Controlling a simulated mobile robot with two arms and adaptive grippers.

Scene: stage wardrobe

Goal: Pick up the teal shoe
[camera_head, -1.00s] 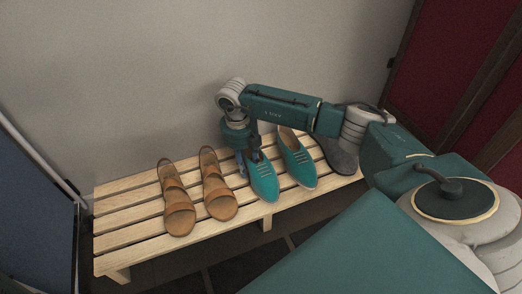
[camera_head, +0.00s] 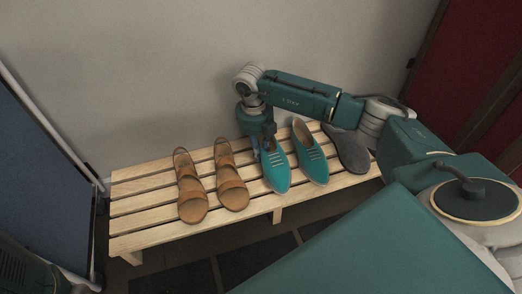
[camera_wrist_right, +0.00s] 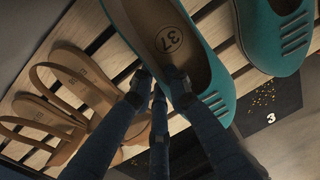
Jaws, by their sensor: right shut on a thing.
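Two teal shoes with strap-like lines stand side by side on the slatted wooden bench. The left teal shoe (camera_head: 277,177) is at my right gripper (camera_head: 268,142), which is shut on its heel end from above. In the right wrist view this shoe (camera_wrist_right: 213,83) shows its tan insole marked 37, and my gripper's fingertips (camera_wrist_right: 158,82) are at its opening. I cannot tell any gap between the shoe and the slats. The other teal shoe (camera_head: 311,160) stands just to the right, apart from the gripper. My left gripper is not in view.
A pair of brown sandals (camera_head: 192,198) is on the bench (camera_head: 140,205) to the left. A dark grey shoe (camera_head: 350,152) is at the right end, beneath my right arm. A grey wall is close behind. A blue panel (camera_head: 40,170) stands at left.

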